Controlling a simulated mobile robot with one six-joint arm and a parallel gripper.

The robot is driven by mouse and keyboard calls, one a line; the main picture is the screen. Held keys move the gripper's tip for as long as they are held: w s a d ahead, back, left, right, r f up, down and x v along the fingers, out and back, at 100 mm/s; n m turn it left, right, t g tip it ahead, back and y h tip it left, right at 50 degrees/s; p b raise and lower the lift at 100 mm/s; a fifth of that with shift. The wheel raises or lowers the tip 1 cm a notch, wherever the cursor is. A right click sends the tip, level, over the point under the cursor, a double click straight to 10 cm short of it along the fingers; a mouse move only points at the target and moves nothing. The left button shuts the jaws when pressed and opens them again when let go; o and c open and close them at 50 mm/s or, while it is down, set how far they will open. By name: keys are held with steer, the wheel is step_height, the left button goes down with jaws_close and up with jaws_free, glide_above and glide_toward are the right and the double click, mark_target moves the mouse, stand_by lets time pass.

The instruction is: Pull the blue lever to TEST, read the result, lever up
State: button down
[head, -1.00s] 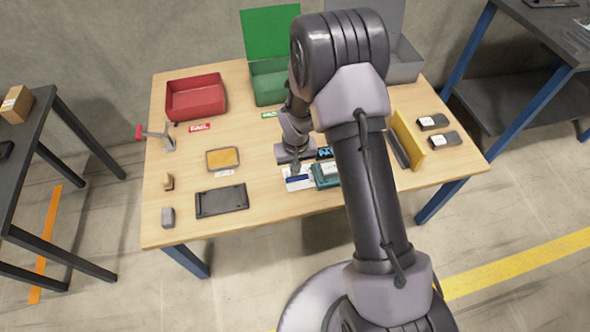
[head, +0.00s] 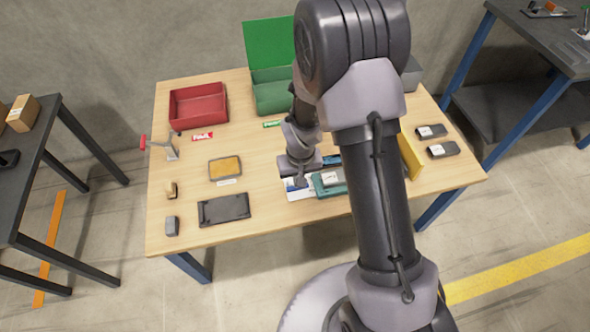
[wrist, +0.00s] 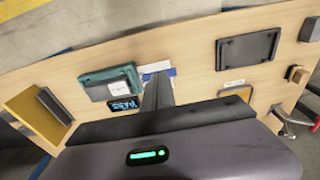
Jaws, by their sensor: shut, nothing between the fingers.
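A teal test fixture (head: 322,190) holding a grey block with a white label (head: 333,178) sits near the front edge of the table. It also shows in the wrist view (wrist: 96,77). A dark display with blue characters (wrist: 124,104) lies beside it; I cannot read them reliably. A white card (wrist: 155,66) with a blue strip or lever part (wrist: 173,72) lies next to the fixture. My gripper (wrist: 158,84) is shut and empty, its fingers pointing at the blue part and hiding some of it. I cannot tell whether they touch. In the head view, my gripper (head: 300,181) covers most of the lever area.
A red bin (head: 198,106) with a red FAIL label (head: 202,136) stands back left. A green lidded bin (head: 271,96) with a green label (head: 272,124) stands behind. A dark tray (head: 224,209), yellow-topped pad (head: 225,167) and red-handled clamp (head: 168,147) are left. A yellow plate (head: 411,156) stands right.

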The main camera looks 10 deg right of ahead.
steer(key=s, duration=0.1)
steer(key=s+r, duration=0.1)
steer(key=s, duration=0.1)
steer(key=shift+r+p, duration=0.15)
steer(key=shift+p, duration=0.15)
steer(key=shift+w, duration=0.1)
